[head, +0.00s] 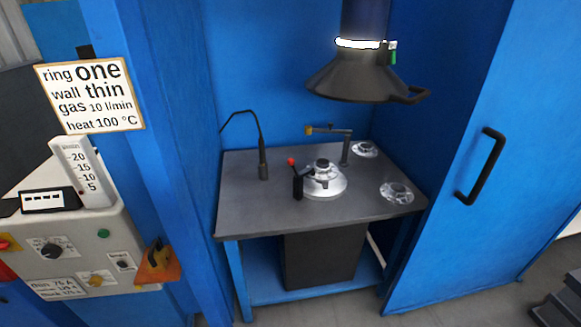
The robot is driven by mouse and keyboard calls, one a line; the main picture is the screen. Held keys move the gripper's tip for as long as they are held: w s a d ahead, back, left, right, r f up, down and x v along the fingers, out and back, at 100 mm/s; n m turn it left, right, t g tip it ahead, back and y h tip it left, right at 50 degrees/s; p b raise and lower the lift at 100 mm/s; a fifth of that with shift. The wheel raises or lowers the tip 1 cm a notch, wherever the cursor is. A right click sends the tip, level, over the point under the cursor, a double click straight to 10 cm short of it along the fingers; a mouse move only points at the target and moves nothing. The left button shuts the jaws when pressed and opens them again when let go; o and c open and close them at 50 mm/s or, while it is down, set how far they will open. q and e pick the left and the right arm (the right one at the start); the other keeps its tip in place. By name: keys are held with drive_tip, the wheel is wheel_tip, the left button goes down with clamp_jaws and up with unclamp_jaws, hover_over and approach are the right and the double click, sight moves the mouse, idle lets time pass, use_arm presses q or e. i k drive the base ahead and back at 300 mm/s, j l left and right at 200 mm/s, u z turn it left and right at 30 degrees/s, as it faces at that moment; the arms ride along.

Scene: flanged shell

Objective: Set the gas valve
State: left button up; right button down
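A white flow gauge (80,172) marked 20, 15, 10 and 5 stands on a grey-white machine cabinet (122,226) at the left. A small red spot shows near its lower end; the reading is too small to tell. I cannot tell which part is the gas valve. A sign (92,95) above reads "ring one, wall thin, gas 10 l/min, heat 100 °C". Neither of my grippers is in view.
A dark worktable (250,206) carries a flanged silver part (324,186) and two other round parts. A black extraction hood (358,76) hangs above. An orange holder (158,266) sits beside the cabinet. A blue door (455,220) with a black handle is at right.

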sight(96, 281)
drive_tip(key=u, duration=0.4)
drive_tip(key=k+u, duration=0.15)
drive_tip(key=u, duration=0.25)
drive_tip(key=j+u, duration=0.1)
drive_tip(key=u, duration=0.25)
